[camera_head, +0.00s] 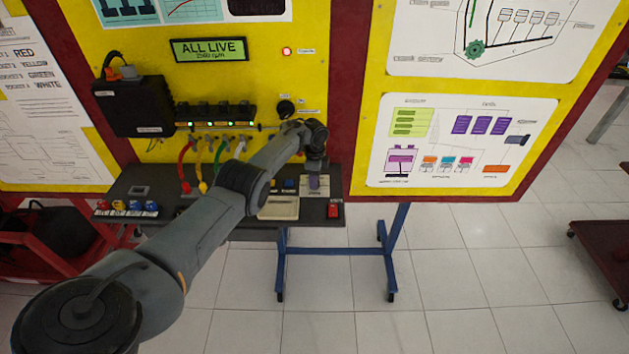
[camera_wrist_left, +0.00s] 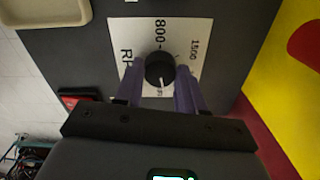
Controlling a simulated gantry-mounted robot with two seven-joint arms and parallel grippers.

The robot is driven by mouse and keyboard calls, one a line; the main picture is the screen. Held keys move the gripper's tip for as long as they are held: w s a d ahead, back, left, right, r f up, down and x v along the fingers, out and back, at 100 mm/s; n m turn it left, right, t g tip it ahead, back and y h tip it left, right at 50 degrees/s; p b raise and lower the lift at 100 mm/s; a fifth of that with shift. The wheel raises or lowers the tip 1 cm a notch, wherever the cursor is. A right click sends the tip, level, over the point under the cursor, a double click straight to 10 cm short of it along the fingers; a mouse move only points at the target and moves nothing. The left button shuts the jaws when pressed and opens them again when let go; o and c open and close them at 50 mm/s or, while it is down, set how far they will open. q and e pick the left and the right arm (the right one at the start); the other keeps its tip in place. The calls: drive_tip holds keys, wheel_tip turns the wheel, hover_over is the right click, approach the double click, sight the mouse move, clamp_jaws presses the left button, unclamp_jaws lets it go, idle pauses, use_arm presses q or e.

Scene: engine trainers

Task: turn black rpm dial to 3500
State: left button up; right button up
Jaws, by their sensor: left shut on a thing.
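The black rpm dial (camera_wrist_left: 159,68) sits on a white label plate (camera_wrist_left: 138,32) printed with 800 and 1500; other markings are partly covered. A white pointer line on the dial points toward the bottom of the left wrist view, toward my gripper body. My left gripper (camera_wrist_left: 160,84) has a purple finger on each side of the dial and is shut on it. In the head view my left gripper (camera_head: 316,184) reaches down to the panel's right part and hides the dial. The green display (camera_head: 209,50) reads ALL LIVE with a small rpm number, seemingly 2560. My right gripper is not in view.
A red switch (camera_head: 333,211) stands at the shelf's front right corner, close to my gripper. A beige tray (camera_head: 279,208) lies left of it. Coloured cables (camera_head: 201,168) hang from the yellow board. The tiled floor in front is clear.

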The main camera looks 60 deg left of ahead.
use_arm(q)
drive_tip(key=shift+m+b, duration=0.35)
drive_tip(key=shift+m, duration=0.75)
drive_tip(key=o, duration=1)
drive_tip(key=shift+o, duration=0.2)
drive_tip(key=shift+r, duration=0.55)
wheel_tip(320, 180, up, 10)
drive_tip(key=p, duration=0.3)
drive_tip(key=shift+f, duration=0.15)
